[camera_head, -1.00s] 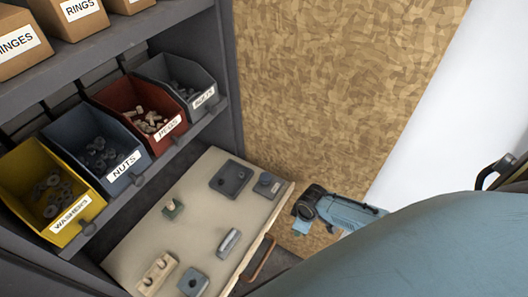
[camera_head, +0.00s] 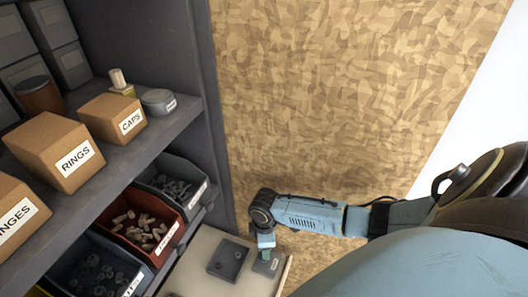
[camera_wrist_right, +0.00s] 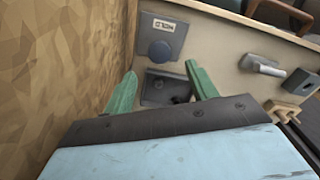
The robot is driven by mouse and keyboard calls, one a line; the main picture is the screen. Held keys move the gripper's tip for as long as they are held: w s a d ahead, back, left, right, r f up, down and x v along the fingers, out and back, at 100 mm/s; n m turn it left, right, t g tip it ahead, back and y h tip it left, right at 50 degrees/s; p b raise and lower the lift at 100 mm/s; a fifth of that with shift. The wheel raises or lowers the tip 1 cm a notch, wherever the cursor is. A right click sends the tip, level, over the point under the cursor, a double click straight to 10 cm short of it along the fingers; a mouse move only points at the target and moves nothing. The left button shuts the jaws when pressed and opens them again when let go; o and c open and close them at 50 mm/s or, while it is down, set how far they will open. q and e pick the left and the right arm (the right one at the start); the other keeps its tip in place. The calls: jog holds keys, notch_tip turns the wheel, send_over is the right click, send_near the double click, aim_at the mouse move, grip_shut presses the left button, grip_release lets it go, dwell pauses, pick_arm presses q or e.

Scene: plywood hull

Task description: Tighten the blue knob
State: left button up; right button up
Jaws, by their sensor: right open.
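In the right wrist view, a round dark-blue knob (camera_wrist_right: 160,50) sits on a dark plate with a small label above it. My right gripper (camera_wrist_right: 161,88) is open, with its two green fingers apart and nothing held between them. A grey block with a dark recess (camera_wrist_right: 158,88) shows between and beyond the fingertips; the knob is farther off. In the head view my right gripper (camera_head: 266,254) hangs over a small grey block at the board's right end, beside a larger dark plate (camera_head: 228,260). My left gripper is not in view.
The beige board (camera_head: 205,255) also carries a silver handle (camera_wrist_right: 262,66). A plywood wall (camera_head: 330,100) stands behind it. At left, shelves hold a red bin (camera_head: 140,225), other bins and labelled boxes (camera_head: 55,152). Open air lies above the board.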

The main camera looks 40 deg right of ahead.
notch_tip(320, 180, down, 6)
jog(key=shift+w+f+b, duration=0.1)
jog(key=shift+b, duration=0.4)
jog(key=shift+f, duration=0.75)
jog(key=shift+c, duration=0.6)
jog(key=c, duration=0.9)
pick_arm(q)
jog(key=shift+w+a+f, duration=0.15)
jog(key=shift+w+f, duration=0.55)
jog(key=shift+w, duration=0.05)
pick_arm(e)
jog(key=shift+o, duration=0.2)
